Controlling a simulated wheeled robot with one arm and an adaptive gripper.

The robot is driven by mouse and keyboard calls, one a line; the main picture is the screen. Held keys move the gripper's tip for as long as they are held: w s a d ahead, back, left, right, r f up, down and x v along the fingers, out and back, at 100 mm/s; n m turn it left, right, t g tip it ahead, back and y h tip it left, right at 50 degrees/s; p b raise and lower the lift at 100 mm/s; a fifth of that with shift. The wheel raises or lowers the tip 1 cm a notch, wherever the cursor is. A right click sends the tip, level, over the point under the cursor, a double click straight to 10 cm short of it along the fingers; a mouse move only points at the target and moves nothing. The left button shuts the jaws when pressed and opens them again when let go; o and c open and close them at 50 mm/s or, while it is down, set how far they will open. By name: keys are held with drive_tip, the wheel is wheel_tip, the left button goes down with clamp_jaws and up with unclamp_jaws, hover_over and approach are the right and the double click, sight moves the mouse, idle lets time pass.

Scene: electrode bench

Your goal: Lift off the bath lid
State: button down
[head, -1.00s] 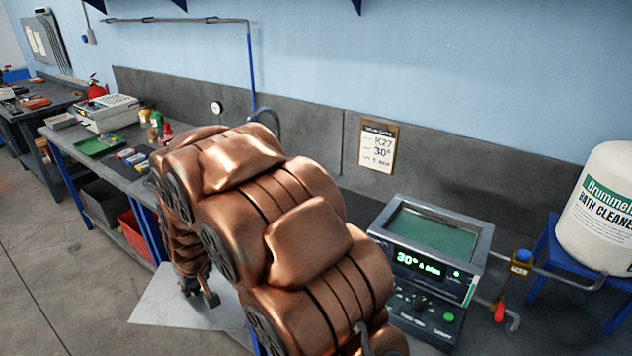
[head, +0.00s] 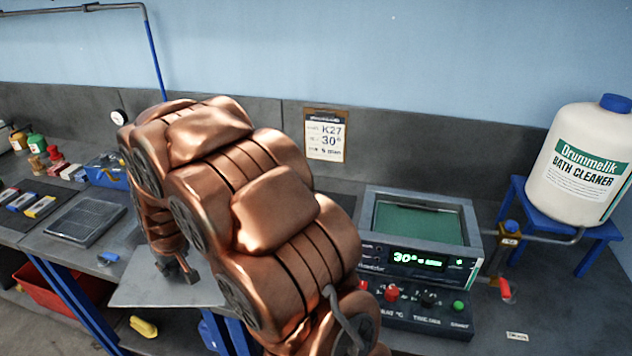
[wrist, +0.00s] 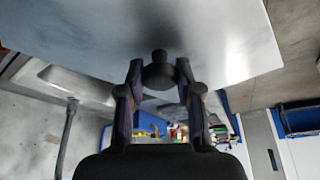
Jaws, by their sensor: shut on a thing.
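The bath lid (head: 140,292) is a flat pale grey plate, level, left of the bath in the head view and partly hidden behind my arm. It fills the top of the wrist view (wrist: 225,30). My gripper (wrist: 159,74) is shut on the lid's round black knob (wrist: 159,56), with one finger on each side. In the head view my gripper (head: 186,272) is partly hidden by my arm. The bath (head: 470,222) stands uncovered on the bench, green liquid (head: 415,222) showing inside, its display lit with "30°".
A white Bath Cleaner drum (head: 582,165) sits on a blue stand at right. A control panel (head: 425,308) with knobs is in front of the bath. A dark tray (head: 85,221) and small bottles stand on the bench at left. A notice (head: 326,134) hangs behind.

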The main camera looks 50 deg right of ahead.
drive_tip(key=w+d+m+b, duration=0.1)
drive_tip(key=w+d+b, duration=0.15)
drive_tip(key=d, duration=0.85)
drive_tip(key=w+d+m+b, duration=0.1)
drive_tip(key=w+d+b, duration=0.15)
drive_tip(key=d, duration=0.75)
drive_tip(key=s+d+m+h+b, duration=0.15)
drive_tip(key=s+d, duration=0.25)
drive_tip(key=d, duration=0.8)
drive_tip(key=s+d+b, duration=0.2)
drive_tip(key=s+d, duration=0.2)
drive_tip(key=d, duration=0.8)
drive_tip(key=shift+a+f+p, duration=0.1)
drive_tip(key=shift+f+p, duration=0.25)
drive_tip(key=shift+f, duration=2.15)
drive_tip(key=shift+w+f+b, duration=0.1)
drive_tip(key=shift+f+b, duration=0.6)
drive_tip(key=shift+f, duration=0.1)
drive_tip(key=shift+b, duration=0.4)
drive_tip(key=shift+f+b, duration=0.4)
drive_tip(key=shift+f, duration=0.2)
